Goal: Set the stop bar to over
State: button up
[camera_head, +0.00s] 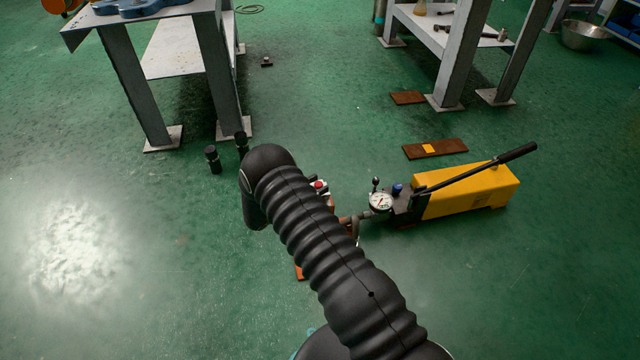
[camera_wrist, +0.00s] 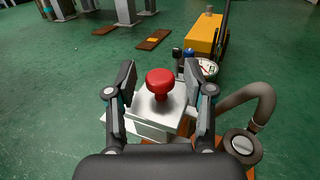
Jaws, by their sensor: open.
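In the wrist view a red mushroom-shaped knob (camera_wrist: 160,83) stands on a grey-white box (camera_wrist: 155,122). My gripper (camera_wrist: 159,78) is open, with one finger on each side of the knob and gaps between. The red knob also shows in the head view (camera_head: 319,184), just right of my arm, which hides most of the box and my gripper. A pale flat strip (camera_wrist: 112,120) juts out left of the box, partly behind a finger. I cannot tell which part is the stop bar or its setting.
A round grey cap (camera_wrist: 241,143) and a thick hose (camera_wrist: 262,105) sit right of the box. A gauge (camera_head: 380,202) and a yellow pump (camera_head: 465,190) with a black lever (camera_head: 480,172) stand farther right. Rusty plates (camera_head: 435,148) lie behind. Green floor is clear at left.

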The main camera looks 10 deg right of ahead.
jog(key=shift+w+d, duration=0.2)
jog(key=shift+d, duration=0.2)
